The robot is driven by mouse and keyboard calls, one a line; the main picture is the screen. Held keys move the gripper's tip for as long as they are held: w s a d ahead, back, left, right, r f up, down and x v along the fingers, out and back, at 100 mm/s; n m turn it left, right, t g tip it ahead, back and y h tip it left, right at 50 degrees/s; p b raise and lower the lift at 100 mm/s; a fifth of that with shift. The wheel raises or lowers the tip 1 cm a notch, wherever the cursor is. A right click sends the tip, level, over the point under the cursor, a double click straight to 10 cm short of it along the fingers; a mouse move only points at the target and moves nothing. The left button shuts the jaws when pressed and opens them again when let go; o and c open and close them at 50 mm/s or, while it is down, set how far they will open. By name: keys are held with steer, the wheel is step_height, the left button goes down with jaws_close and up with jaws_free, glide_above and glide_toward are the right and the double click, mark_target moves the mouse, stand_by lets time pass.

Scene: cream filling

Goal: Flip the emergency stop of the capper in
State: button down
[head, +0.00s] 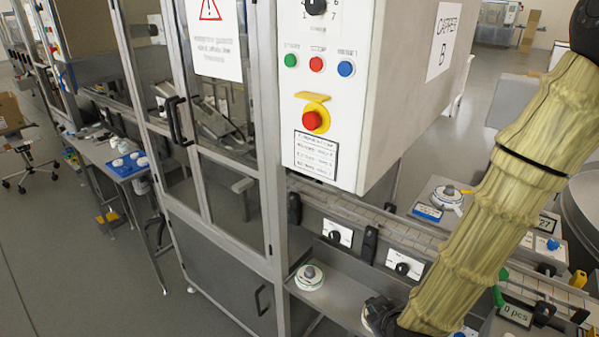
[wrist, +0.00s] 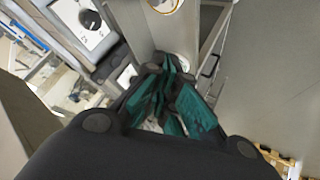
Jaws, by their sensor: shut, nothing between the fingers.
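The capper's emergency stop (head: 312,121) is a red mushroom button on a yellow base under a yellow guard. It sits low on the front of the white control box (head: 375,90) marked "CAPPER B". My gripper (head: 372,312) is at the bottom of the head view, well below and to the right of the emergency stop, beside the metal shelf. My arm hides part of it there. In the wrist view my gripper (wrist: 168,75) shows teal-padded fingers closed together with nothing held. The emergency stop is not identifiable in the wrist view.
Green, red and blue buttons (head: 317,64) sit above the emergency stop, with a dial above them. A conveyor (head: 350,210) with black knobs runs under the box. A round white item (head: 310,277) lies on the shelf (head: 340,290). Glazed doors (head: 215,120) stand to the left.

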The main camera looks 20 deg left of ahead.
mark_target(311, 121)
steer(key=w+a+r+n+t+y, duration=0.1)
steer(key=a+r+n+t, duration=0.3)
steer(key=r, duration=0.6)
steer(key=w+a+r+n+y, duration=0.1)
steer(key=w+a+r+n, duration=0.1)
steer(key=a+r, duration=0.55)
steer(key=s+a+r+n+t+y, duration=0.1)
steer(key=s+a+r+n, duration=0.1)
steer(key=r, duration=0.5)
steer(key=s+a+r+n+t, duration=0.1)
steer(key=s+a+r+n, duration=0.1)
steer(key=r, duration=0.5)
steer(key=s+a+r+n+t+y, duration=0.1)
steer(key=s+a+r+n, duration=0.1)
steer(key=r, duration=0.5)
steer(key=shift+s+a+n+t+y, duration=0.3)
steer(key=shift+a+n+t, duration=0.1)
steer(key=shift+a+n, duration=0.3)
steer(key=shift+w, duration=0.1)
steer(key=d+p+x, duration=0.1)
steer(key=p+x, duration=0.1)
steer(key=x, duration=0.4)
steer(key=w+d+p+x, duration=0.1)
steer(key=p+x, duration=0.2)
steer(key=x, duration=0.3)
steer(key=shift+w, duration=0.35)
steer(key=shift+w+d+f, duration=0.1)
steer(key=shift+d, duration=0.05)
